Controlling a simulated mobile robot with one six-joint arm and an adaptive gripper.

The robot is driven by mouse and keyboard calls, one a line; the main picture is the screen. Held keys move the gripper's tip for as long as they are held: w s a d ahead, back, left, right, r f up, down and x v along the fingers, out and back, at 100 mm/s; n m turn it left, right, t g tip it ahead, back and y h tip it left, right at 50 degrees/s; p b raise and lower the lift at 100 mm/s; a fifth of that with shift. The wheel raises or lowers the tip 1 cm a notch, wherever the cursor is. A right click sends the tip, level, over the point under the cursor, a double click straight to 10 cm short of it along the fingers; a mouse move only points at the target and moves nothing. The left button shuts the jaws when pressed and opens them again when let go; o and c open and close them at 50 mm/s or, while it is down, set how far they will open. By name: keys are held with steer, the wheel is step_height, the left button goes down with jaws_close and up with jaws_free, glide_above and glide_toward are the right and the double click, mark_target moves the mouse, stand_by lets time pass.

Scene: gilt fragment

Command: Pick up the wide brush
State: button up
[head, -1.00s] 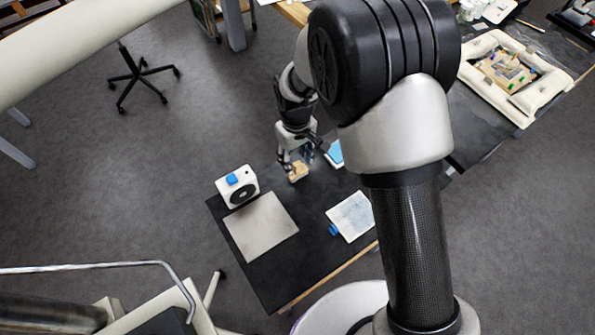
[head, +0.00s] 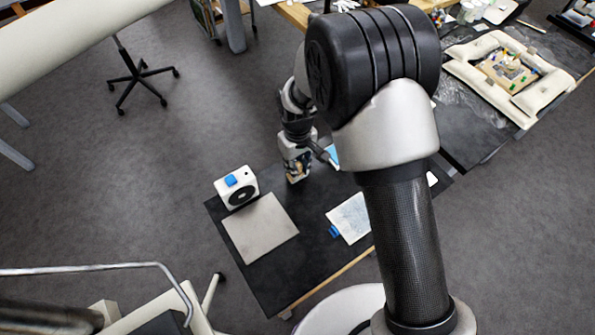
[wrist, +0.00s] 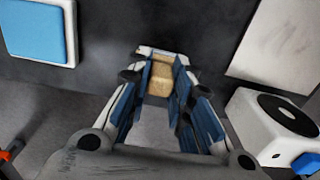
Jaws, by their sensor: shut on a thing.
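The wide brush shows in the wrist view as a tan, block-like piece (wrist: 161,80) between my fingertips, with a pale strip at its far edge. My gripper (wrist: 160,68) is shut on it, with a blue-lined finger on each side. In the head view my gripper (head: 297,172) points down at the far edge of the black table and mostly hides the brush. I cannot tell whether the brush touches the table.
A white box with a black disc and blue block (head: 237,187) stands to the left. A pale square board (head: 262,230) and a speckled white pad (head: 349,218) lie nearer. A blue-topped tray (wrist: 30,30) lies left in the wrist view.

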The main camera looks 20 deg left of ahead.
mark_target(297, 164)
jaws_close()
steer(key=shift+r, duration=0.1)
step_height(297, 164, up, 20)
steer(key=p, duration=0.4)
steer(key=shift+o, duration=0.9)
jaws_free()
steer(key=c, duration=0.4)
